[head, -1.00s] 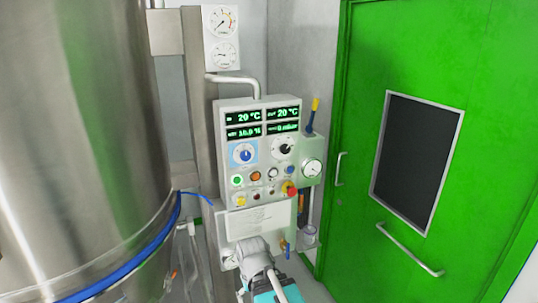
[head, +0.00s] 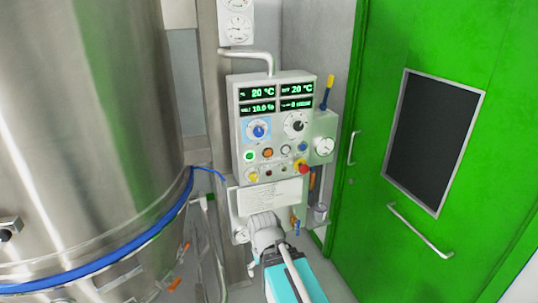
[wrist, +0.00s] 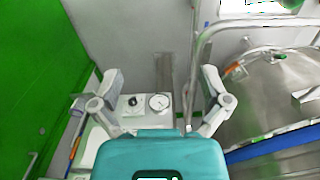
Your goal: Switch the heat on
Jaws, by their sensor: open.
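A white control panel (head: 243,166) stands between the tank and the door in the head view. It has green readouts (head: 256,93), a blue knob (head: 258,130), a black knob (head: 297,126), a green lit button (head: 249,155), an orange button (head: 267,153), a blue button (head: 302,147) and a red mushroom button (head: 303,168). Labels are too small to read, so I cannot tell which control is the heat. My gripper (wrist: 161,74) is open in the wrist view, with nothing between its fingers. My arm covers the area below the panel in the head view.
A large steel tank (head: 80,120) with a blue band stands left. A green door (head: 440,60) with bar handles is at right. A gauge box (head: 325,122) and a yellow-and-blue handle (head: 327,92) flank the panel. Pipes and a blue cable run beside it.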

